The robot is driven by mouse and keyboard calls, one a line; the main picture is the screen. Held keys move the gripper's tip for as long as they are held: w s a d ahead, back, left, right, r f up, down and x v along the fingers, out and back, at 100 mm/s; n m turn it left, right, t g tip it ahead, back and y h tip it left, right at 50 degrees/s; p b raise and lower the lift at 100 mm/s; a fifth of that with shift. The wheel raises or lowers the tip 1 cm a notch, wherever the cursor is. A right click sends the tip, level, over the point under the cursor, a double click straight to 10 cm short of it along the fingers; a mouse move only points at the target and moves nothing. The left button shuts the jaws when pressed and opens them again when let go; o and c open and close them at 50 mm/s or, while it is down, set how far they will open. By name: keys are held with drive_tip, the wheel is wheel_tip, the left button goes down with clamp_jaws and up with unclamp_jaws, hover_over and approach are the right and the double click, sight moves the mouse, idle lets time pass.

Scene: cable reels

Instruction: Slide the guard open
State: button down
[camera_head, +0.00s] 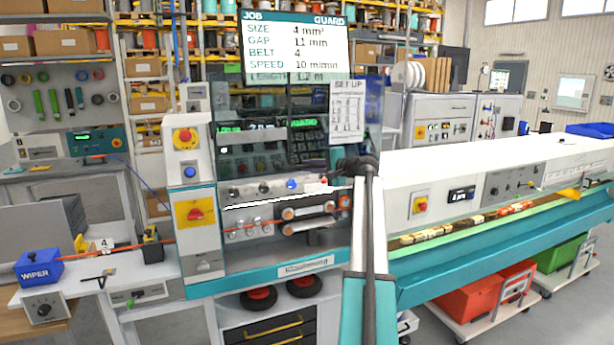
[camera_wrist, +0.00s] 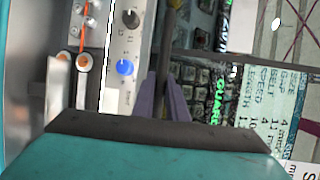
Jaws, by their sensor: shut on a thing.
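The guard (camera_head: 255,165) is a clear panel on the front of the teal and white machine. Its right part stands in front of the display and the sheet. My gripper (camera_head: 345,165) is at the right side of the machine front, and its fingertips are hard to make out in the head view. In the wrist view my gripper (camera_wrist: 166,98) has its purple fingers close together around a thin dark bar, which looks like the guard's handle (camera_wrist: 173,25).
A job display (camera_head: 295,45) stands above the machine, with a set-up sheet (camera_head: 346,110) beside it. A blue wiper box (camera_head: 38,268) and an orange cable are at the left.

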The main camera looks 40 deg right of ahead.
drive_tip(key=shift+d+r, duration=0.1)
drive_tip(key=shift+d, duration=0.1)
drive_tip(key=c, duration=1.8)
unclamp_jaws()
drive_tip(key=shift+d, duration=0.1)
drive_tip(key=shift+o, duration=0.2)
drive_tip(key=s+r+b, duration=0.2)
drive_tip(key=s+b, duration=0.2)
drive_tip(key=s, duration=0.9)
drive_tip(key=shift+s+r, duration=0.15)
drive_tip(key=shift+s, duration=0.1)
